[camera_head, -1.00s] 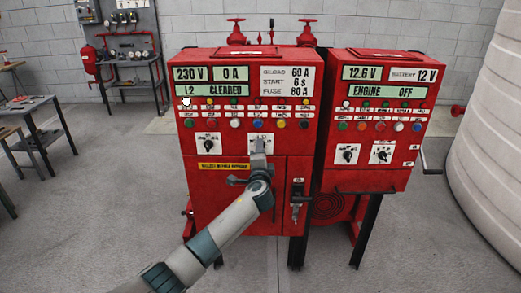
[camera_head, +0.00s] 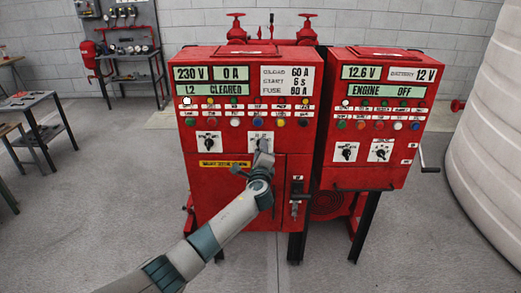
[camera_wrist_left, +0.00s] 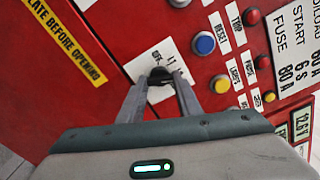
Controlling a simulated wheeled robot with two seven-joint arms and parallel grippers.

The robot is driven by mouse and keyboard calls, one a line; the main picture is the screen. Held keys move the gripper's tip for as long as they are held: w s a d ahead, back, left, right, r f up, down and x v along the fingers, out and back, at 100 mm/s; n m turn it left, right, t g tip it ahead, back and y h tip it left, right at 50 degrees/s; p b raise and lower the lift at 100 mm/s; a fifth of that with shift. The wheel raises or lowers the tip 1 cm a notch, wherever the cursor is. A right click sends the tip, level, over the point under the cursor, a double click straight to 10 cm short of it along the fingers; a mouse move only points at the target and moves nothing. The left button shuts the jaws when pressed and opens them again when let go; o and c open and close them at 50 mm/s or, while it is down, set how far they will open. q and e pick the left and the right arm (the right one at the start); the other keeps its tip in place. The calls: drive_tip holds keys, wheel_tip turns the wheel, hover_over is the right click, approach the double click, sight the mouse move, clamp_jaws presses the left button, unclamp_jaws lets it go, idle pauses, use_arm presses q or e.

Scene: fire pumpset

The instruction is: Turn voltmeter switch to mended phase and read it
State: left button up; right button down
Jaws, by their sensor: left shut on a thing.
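The voltmeter switch is a black knob (camera_wrist_left: 160,76) on a white plate on the red left panel (camera_head: 235,190). My left gripper (camera_head: 262,146) reaches it from below; in the left wrist view its two fingers (camera_wrist_left: 161,88) are shut on the knob. In the head view the gripper hides the knob. The plate shows "OFF" and "L1" beside the knob; its other marks are covered. The panel display (camera_head: 212,90) reads "L2 CLEARED". The voltage display (camera_head: 190,73) reads 230 V and the one beside it 0 A. My right gripper is not in view.
Another selector switch (camera_head: 208,148) sits left on the same panel. Rows of lamps and buttons run above. A second red panel (camera_head: 376,120) stands to the right, reading "ENGINE OFF". A handle (camera_head: 296,200) hangs on the lower right door. The floor in front is clear.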

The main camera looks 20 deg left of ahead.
use_arm(q)
drive_tip(key=shift+f, duration=0.1)
drive_tip(key=o, duration=1)
drive_tip(key=shift+d, duration=0.1)
drive_tip(key=shift+o, duration=0.2)
drive_tip(key=b+v, duration=0.3)
drive_tip(key=v, duration=1.4)
drive_tip(key=shift+s+b, duration=0.2)
drive_tip(key=shift+b, duration=0.15)
